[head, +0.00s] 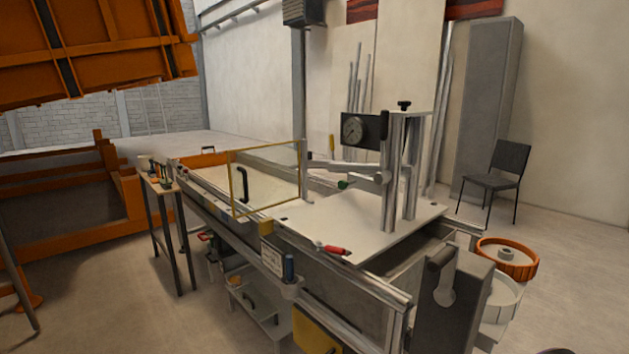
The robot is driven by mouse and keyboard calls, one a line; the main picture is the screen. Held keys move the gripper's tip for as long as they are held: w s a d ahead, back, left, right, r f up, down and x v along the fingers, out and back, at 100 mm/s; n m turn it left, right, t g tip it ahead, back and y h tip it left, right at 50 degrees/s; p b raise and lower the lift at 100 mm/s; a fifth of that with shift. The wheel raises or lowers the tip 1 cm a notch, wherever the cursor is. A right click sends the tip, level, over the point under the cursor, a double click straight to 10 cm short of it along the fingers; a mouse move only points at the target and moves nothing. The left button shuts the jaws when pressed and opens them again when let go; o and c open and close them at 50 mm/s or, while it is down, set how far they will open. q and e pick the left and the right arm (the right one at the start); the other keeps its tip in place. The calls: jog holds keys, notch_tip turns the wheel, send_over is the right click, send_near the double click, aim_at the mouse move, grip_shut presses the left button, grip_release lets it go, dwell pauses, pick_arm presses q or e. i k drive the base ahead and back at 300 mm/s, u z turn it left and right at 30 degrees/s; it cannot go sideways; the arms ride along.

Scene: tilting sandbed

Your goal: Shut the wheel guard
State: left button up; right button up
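A clear panel with a thin yellow frame (265,207) stands upright over the near side of the long sandbed (196,186); I take it to be the wheel guard. A black bar handle (243,185) shows near its left edge. Its right edge is by a grey post at the white deck plate. I cannot tell from this view whether the guard is fully open or partly shut. Neither of my grippers is in view.
A gauge (353,130) sits on a metal column on the white deck (350,215). A red-handled tool (334,250) lies at the deck's front edge. A narrow side table (160,184) stands left. Orange and white wheels (507,258) and a chair (497,180) are right.

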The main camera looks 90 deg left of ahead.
aim_at(245, 180)
jog(key=u, duration=0.05)
jog(key=i, duration=0.35)
jog(key=u, duration=3.15)
